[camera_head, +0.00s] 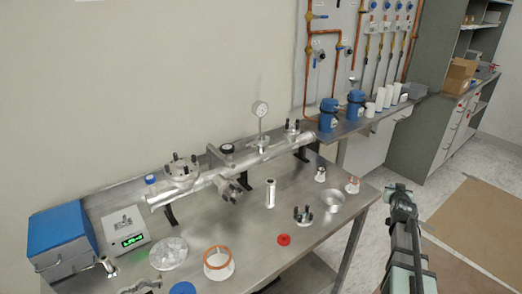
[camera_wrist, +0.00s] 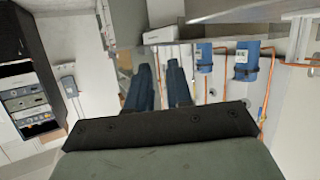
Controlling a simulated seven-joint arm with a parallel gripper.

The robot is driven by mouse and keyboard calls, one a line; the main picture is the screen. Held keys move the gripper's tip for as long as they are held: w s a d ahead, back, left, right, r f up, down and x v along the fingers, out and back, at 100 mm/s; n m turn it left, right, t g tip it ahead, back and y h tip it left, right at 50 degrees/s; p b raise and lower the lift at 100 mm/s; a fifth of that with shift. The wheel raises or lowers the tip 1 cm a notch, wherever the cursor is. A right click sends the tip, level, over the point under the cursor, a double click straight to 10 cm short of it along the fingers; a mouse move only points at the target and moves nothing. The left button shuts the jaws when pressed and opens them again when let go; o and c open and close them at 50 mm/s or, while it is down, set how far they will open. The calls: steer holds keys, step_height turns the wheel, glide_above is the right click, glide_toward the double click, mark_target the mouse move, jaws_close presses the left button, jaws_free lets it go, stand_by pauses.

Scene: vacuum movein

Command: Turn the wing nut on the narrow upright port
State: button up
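A metal vacuum manifold (camera_head: 215,182) lies along the back of the steel bench. A narrow upright port (camera_head: 292,130) with small dark parts on top stands near its right end; its wing nut is too small to make out. A wider upright flange (camera_head: 182,170) with dark clamps is near the left end. My gripper's two dark blue fingers show in the wrist view (camera_wrist: 159,75), apart with a gap and nothing between them. They are away from the manifold, which is not clearly visible there. In the head view my arm is at the right, beyond the bench edge; the fingers cannot be made out.
A blue-lidded box (camera_head: 60,238) stands left.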

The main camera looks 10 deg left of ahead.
step_height(320, 180, up, 3)
steer(key=m, duration=0.1)
steer(key=m+g+y, duration=0.1)
steer(key=m+y, duration=1.5)
steer(key=m, duration=0.8)
glide_toward(257, 147)
steer(key=x, duration=0.7)
steer(key=shift+w+a, duration=0.2)
steer(key=shift+w, duration=0.15)
steer(key=shift+r, duration=0.1)
jaws_close()
